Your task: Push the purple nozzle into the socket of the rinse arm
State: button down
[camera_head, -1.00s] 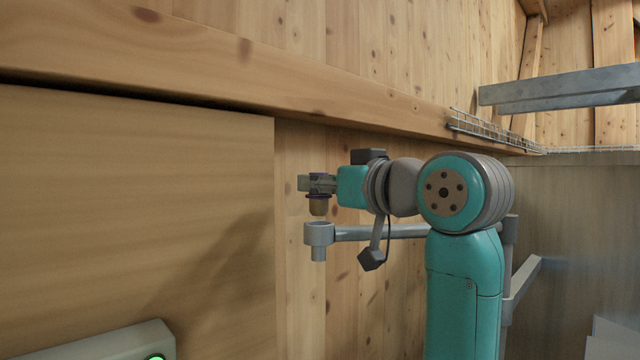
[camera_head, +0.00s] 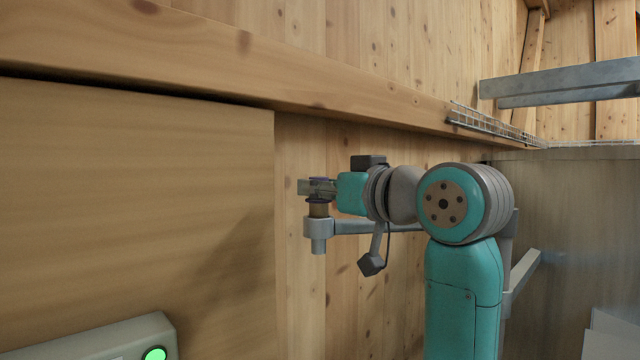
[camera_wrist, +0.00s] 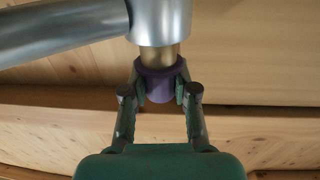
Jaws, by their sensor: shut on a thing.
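My gripper (camera_head: 318,188) is shut on the purple nozzle, just above the rinse arm's socket. In the wrist view, the fingers (camera_wrist: 160,90) clasp the nozzle's purple collar (camera_wrist: 158,84) from both sides. The nozzle's brass shank (camera_head: 318,210) points down at the grey metal socket (camera_head: 318,229). In the wrist view, the shank shows between collar and socket rim (camera_wrist: 160,28), in line with the socket. Its end is hidden at the rim, so how deep it sits cannot be told. A short brass length still shows outside. The rinse arm (camera_head: 362,228) runs right from the socket.
A large wooden panel (camera_head: 130,200) stands close on the left. A grey box with a lit green button (camera_head: 155,354) is at the bottom left. A metal beam (camera_head: 560,84) is at the upper right. The plank wall is behind the socket.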

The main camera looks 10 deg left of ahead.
jog(key=shift+f, duration=0.9)
jog(key=shift+r, duration=0.1)
jog(key=shift+r, duration=1.3)
jog(key=shift+f, duration=1.4)
dwell(0.9)
jog(key=c, duration=0.8)
grip_release()
jog(key=v, duration=0.7)
jog(key=shift+s+d, duration=0.15)
jog(key=shift+d, duration=0.05)
